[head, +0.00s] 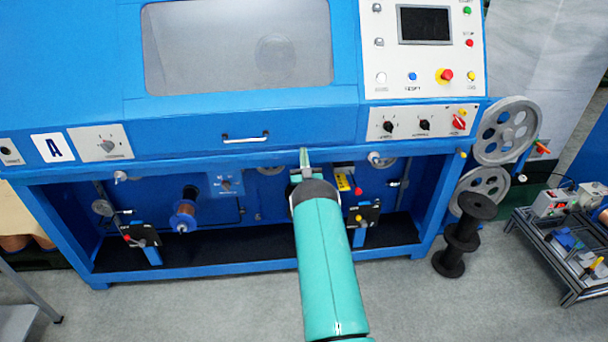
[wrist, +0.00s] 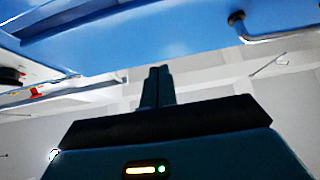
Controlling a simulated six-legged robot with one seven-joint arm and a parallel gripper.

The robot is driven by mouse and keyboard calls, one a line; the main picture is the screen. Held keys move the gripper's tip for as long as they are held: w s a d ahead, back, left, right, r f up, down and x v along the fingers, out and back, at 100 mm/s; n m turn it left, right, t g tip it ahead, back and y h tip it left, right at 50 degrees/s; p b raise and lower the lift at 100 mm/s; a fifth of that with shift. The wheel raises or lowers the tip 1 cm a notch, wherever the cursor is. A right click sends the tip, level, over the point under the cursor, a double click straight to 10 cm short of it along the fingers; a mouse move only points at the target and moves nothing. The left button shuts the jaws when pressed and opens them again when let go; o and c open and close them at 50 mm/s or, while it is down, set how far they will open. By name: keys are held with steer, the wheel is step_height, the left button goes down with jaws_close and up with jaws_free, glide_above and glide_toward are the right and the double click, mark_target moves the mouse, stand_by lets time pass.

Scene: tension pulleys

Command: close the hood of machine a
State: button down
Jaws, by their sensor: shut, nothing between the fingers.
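Machine A is a large blue cabinet with a white "A" plate (head: 53,147) at its left. Its blue hood (head: 200,118) has a grey window (head: 237,45) and a metal bar handle (head: 246,138) near its lower front edge. The hood appears down, its front edge just above the open lower bay; I cannot tell whether a small gap is left. My gripper (head: 305,158) is shut and empty, just below the hood's front edge and right of the handle. In the wrist view my fingers (wrist: 158,75) point up toward blue panelling, with the handle (wrist: 265,36) at upper right. Contact cannot be told.
A control panel (head: 424,45) with buttons and a screen is at the machine's right. The lower bay holds a copper-coloured spool (head: 184,212) and small fittings. Grey pulleys (head: 505,130), black spools (head: 462,235) and a low equipment cart (head: 565,250) stand right. Grey floor is clear in front.

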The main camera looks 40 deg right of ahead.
step_height(320, 180, down, 9)
steer(key=w+d, duration=0.1)
steer(key=w, duration=0.1)
steer(key=shift+w+d+f, duration=0.2)
steer(key=shift+w+d, duration=0.05)
steer(key=shift+d, duration=0.05)
stand_by(0.3)
